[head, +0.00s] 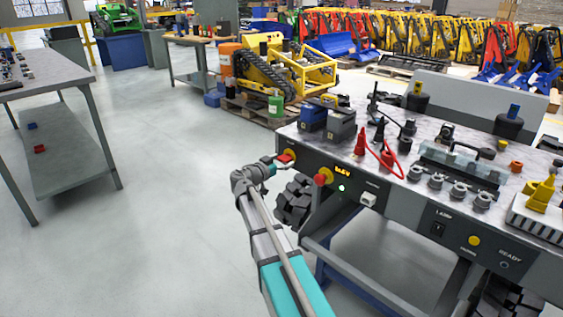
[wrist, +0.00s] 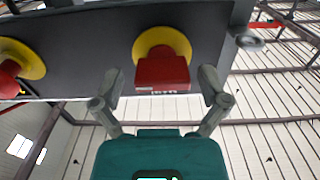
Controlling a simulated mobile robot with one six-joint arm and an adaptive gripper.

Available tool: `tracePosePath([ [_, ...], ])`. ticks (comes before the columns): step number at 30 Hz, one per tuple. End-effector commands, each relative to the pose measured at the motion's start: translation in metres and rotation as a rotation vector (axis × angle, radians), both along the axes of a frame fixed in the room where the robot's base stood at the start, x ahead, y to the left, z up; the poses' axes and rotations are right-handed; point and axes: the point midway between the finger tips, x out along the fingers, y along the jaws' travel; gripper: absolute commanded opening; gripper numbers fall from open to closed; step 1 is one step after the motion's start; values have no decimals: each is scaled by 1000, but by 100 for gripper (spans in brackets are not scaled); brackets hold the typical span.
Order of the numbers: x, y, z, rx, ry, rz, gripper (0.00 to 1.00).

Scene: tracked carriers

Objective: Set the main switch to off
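The main switch (head: 288,156) is a red handle on a yellow disc at the left end of the dark front panel (head: 312,163). In the wrist view the red handle (wrist: 162,74) sits near the middle, in front of its yellow plate. My gripper (wrist: 162,82) is open, with one finger on each side of the handle. Gaps show between fingers and handle, so I see no grip. In the head view my gripper (head: 270,166) is right at the switch and partly covers it. The handle's lettering is too small to read surely.
A red knob on yellow (head: 323,177) is close to the right of the switch; a similar one (wrist: 10,68) shows at the wrist view's left edge. A lit display (head: 342,170) and green light (head: 341,188) are nearby. The floor left of my arm is clear.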

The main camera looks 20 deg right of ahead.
Motion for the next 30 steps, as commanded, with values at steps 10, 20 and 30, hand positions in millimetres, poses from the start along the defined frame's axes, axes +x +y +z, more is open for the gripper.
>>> tracePosePath([
  [10,-1,0,0,0,0,-2,18],
  [20,-2,-4,0,-11,28,-7,18],
  [30,-2,-5,0,-68,186,-11,17],
])
